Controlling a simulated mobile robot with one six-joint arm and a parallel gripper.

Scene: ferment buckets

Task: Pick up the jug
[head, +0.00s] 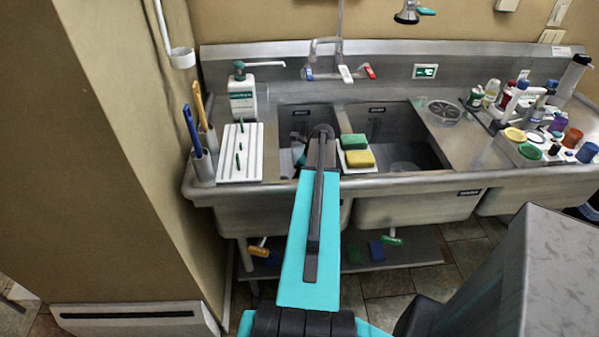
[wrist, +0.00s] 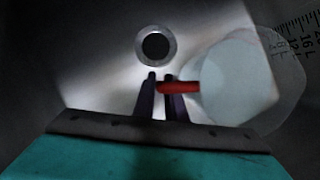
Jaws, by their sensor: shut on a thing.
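In the head view my arm reaches down into the left sink basin (head: 291,117). The jug cannot be made out there, and my arm covers part of that basin. Whether the jug touches the basin floor is unclear.
A green sponge (head: 353,141) and a yellow sponge (head: 360,158) lie on a white tray between the basins. A soap bottle (head: 242,96) and white rack (head: 240,165) stand left. Bottles and coloured caps crowd the right drainboard. The faucet (head: 327,62) is behind the basins.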

